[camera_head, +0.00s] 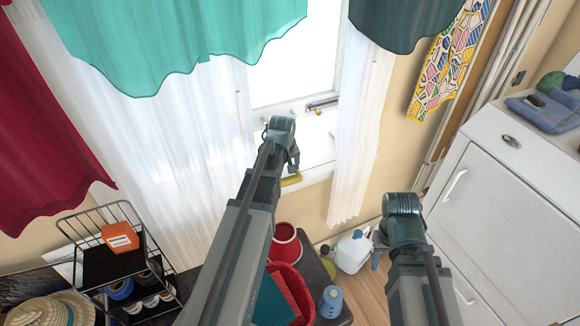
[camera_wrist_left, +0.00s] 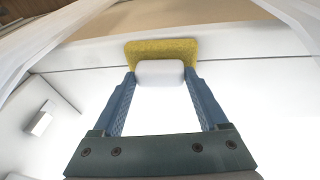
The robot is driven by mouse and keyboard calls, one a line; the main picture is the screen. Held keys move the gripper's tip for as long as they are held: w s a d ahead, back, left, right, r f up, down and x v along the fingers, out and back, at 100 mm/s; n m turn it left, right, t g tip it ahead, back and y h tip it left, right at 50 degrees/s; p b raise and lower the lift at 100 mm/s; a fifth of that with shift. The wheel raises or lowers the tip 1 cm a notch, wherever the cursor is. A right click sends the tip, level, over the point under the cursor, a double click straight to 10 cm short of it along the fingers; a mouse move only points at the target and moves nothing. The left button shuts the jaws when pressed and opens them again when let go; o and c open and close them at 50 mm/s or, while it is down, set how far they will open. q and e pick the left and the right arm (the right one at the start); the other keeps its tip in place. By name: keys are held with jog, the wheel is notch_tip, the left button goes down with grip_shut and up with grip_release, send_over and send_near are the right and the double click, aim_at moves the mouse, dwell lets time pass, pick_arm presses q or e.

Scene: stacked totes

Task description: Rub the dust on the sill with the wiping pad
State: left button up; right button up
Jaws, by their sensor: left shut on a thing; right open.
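The wiping pad (camera_wrist_left: 161,50) is yellow with a white block on top. My left gripper (camera_wrist_left: 160,76) is shut on the white block, with one finger on each side. In the head view the pad (camera_head: 291,180) shows as a small yellow edge beside my left gripper (camera_head: 294,165), at the white sill (camera_head: 316,173) below the window. I cannot tell whether the pad touches the sill. The dust cannot be made out, and my left arm hides part of the sill. My right gripper (camera_head: 378,250) is open and empty, low in front of the white cabinet.
White sheer curtains (camera_head: 362,125) hang on both sides of the window, close to my left arm. A black wire rack (camera_head: 110,250) stands at lower left. A red basket (camera_head: 292,290) and a blue bottle (camera_head: 330,301) are below my left arm. A white cabinet (camera_head: 505,205) is at right.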

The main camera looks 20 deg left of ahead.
pick_arm(q)
jog(key=shift+s, duration=0.1)
jog(key=shift+a+r+p, duration=0.1)
jog(key=shift+r+p, duration=0.3)
jog(key=shift+p, duration=0.1)
notch_tip(320, 180, up, 5)
jog(key=p, duration=0.5)
jog(key=shift+r, duration=0.1)
notch_tip(320, 180, up, 3)
jog(key=p, duration=0.3)
dwell(0.4)
notch_tip(320, 180, down, 7)
jog(key=b, duration=0.7)
jog(key=shift+f+b, duration=0.95)
jog(key=shift+f, duration=0.1)
dwell(0.5)
